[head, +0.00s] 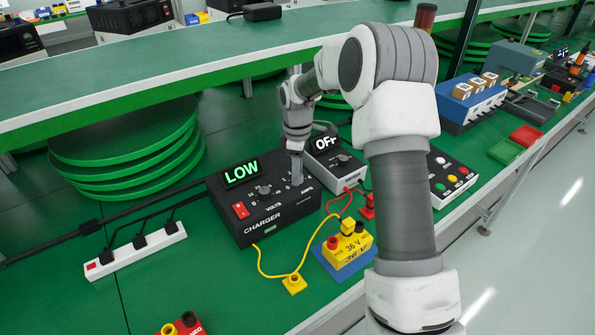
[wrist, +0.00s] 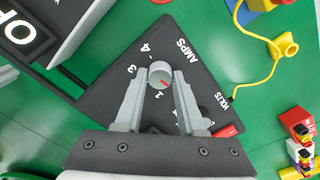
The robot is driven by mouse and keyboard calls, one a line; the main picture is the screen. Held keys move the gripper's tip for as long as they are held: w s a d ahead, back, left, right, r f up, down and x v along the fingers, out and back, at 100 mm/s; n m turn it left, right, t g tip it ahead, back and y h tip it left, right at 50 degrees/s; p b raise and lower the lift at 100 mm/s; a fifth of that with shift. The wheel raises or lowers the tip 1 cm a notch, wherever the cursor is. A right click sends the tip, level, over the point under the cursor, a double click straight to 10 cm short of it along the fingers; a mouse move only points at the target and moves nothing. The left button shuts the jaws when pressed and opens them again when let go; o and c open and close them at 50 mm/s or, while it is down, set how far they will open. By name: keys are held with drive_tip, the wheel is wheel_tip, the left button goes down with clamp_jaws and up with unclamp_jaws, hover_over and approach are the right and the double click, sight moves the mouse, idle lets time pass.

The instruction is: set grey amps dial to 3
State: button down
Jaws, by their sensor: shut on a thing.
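The black charger (head: 268,226) stands on the green bench with a lit "LOW" display (head: 241,170) and a red switch (head: 240,210). Its grey volts dial (head: 264,189) shows left of my gripper (head: 296,178). The grey amps dial (wrist: 160,73) is seen in the wrist view, with printed numbers beside it; the 4, 3 and 1 are readable. The gripper hides the dial in the head view.
A grey-black unit reading "OFF" (head: 338,162) stands close behind the charger. A yellow 36 V block (head: 347,250) and a yellow cable (head: 262,266) lie in front. A white power strip (head: 137,250) is at left. A green shelf edge (head: 130,96) runs behind.

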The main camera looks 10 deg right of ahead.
drive_tip(key=shift+m, duration=0.4)
drive_tip(key=m+p, duration=0.1)
drive_tip(key=m, duration=0.2)
drive_tip(key=shift+r, duration=0.1)
drive_tip(key=m, duration=0.4)
drive_tip(key=m+p, duration=0.1)
drive_tip(key=m, duration=0.4)
drive_tip(key=m+p, duration=0.1)
drive_tip(key=m, duration=0.3)
drive_tip(key=shift+m, duration=0.3)
drive_tip(key=m+p, duration=0.1)
drive_tip(key=m, duration=0.5)
drive_tip(key=m+p, duration=0.2)
drive_tip(key=m, duration=0.4)
drive_tip(key=shift+m, duration=0.4)
